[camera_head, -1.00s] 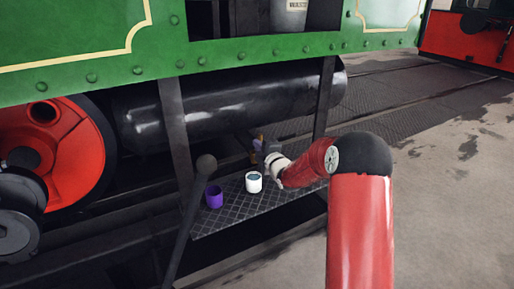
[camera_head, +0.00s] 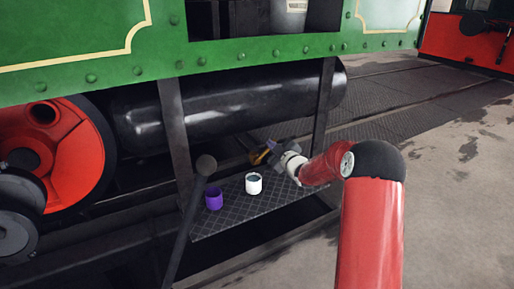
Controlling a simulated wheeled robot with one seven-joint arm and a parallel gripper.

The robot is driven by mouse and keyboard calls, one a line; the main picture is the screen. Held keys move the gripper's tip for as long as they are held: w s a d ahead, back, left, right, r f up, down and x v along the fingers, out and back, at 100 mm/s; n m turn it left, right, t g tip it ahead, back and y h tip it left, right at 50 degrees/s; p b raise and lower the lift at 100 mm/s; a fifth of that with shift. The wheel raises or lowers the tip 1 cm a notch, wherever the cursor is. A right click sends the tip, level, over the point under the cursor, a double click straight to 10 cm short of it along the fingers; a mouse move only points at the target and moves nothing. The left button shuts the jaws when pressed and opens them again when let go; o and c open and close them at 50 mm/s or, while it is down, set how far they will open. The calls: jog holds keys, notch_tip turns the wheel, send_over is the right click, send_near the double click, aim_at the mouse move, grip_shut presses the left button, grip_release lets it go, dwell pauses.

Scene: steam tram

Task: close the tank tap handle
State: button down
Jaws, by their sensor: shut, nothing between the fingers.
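The black cylindrical tank (camera_head: 230,105) hangs under the green tram body. A small brass-coloured piece, apparently the tank tap (camera_head: 258,156), shows below the tank, just left of my gripper. The tap handle's position is too small to tell. My gripper (camera_head: 266,149) is shut and empty at the end of my red arm, close to the tap; I cannot tell whether they touch. The fingertips are small and partly blend with the dark background.
A white cup (camera_head: 253,183) and a purple cup (camera_head: 214,198) stand on the checkered metal step (camera_head: 280,200) below the tap. Dark struts hold the step on both sides. Open floor lies to the right.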

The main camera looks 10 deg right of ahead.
jog(key=shift+w+d+f+m+y, duration=0.1)
jog(key=shift+w+d+f+m, duration=0.1)
jog(key=shift+d+f+m, duration=0.55)
jog(key=shift+w+d+f+m+y, duration=0.15)
jog(key=shift+d+f+m, duration=0.15)
jog(key=shift+f+m, duration=0.85)
jog(key=shift+w+d+f+m+y, duration=0.15)
jog(key=shift+d+f+m, duration=0.35)
jog(key=shift+m, duration=0.9)
jog(key=shift+d, duration=0.1)
jog(key=shift+r+p, duration=0.1)
jog(key=shift+p, duration=0.2)
